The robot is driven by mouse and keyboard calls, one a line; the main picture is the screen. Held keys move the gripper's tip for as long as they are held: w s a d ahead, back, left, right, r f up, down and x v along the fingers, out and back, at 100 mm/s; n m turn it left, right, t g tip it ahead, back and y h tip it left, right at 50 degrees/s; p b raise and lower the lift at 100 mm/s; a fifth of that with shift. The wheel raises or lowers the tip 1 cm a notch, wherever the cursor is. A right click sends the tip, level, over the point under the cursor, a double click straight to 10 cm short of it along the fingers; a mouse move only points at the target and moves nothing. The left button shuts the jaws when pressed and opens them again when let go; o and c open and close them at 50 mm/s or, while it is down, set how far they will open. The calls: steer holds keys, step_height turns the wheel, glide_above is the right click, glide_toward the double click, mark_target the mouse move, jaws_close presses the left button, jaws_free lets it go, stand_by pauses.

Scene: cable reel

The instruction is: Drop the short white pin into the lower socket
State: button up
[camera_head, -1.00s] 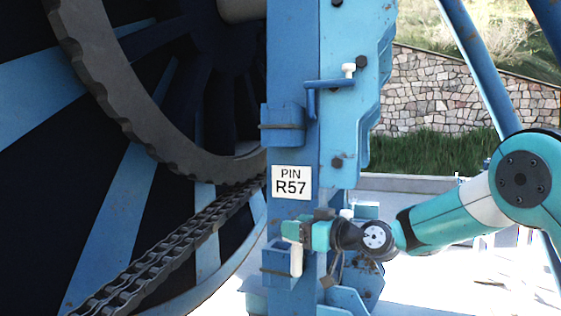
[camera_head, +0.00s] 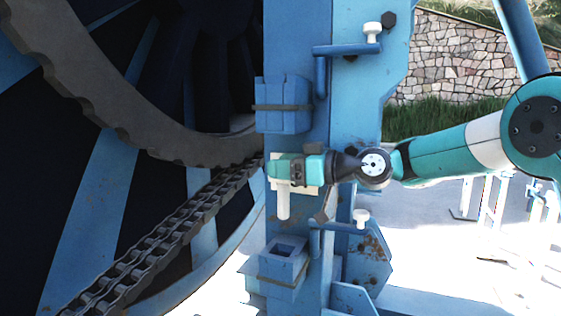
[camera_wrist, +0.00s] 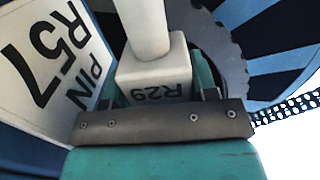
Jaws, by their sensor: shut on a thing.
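My gripper (camera_head: 284,168) is shut on the white pin (camera_head: 283,203) by its square head, which reads R29 in the wrist view (camera_wrist: 155,85). The pin's shaft hangs straight down, close to upright, in the head view. The lower socket (camera_head: 284,262) is a blue square block with an open top, fixed to the blue post. The pin's tip is above this opening with a visible gap, and nothing shows inside the socket. The pin's exact sideways alignment in depth I cannot tell.
The blue post (camera_head: 296,45) carries an upper socket block (camera_head: 284,103) above my gripper. A PIN R57 sign (camera_wrist: 52,60) is close beside the jaws. Blue latch handles with white knobs (camera_head: 361,216) stick out right. The toothed wheel and chain (camera_head: 170,238) are left.

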mark_target(283, 215)
steer(key=shift+w+d+f, duration=0.1)
steer(key=shift+w, duration=0.05)
steer(key=shift+a+f+b, duration=0.2)
steer(key=shift+f+b, duration=0.2)
steer(key=shift+f, duration=0.1)
steer(key=shift+a+f+b, duration=0.1)
steer(key=shift+f+b, duration=1.05)
steer(key=shift+f, duration=1.1)
steer(key=shift+b, duration=0.3)
steer(key=shift+f, duration=0.15)
steer(key=shift+f+b, duration=1.25)
steer(key=shift+b, duration=0.5)
steer(key=shift+f+b, duration=0.2)
steer(key=shift+b, duration=0.15)
steer(key=shift+f, duration=0.1)
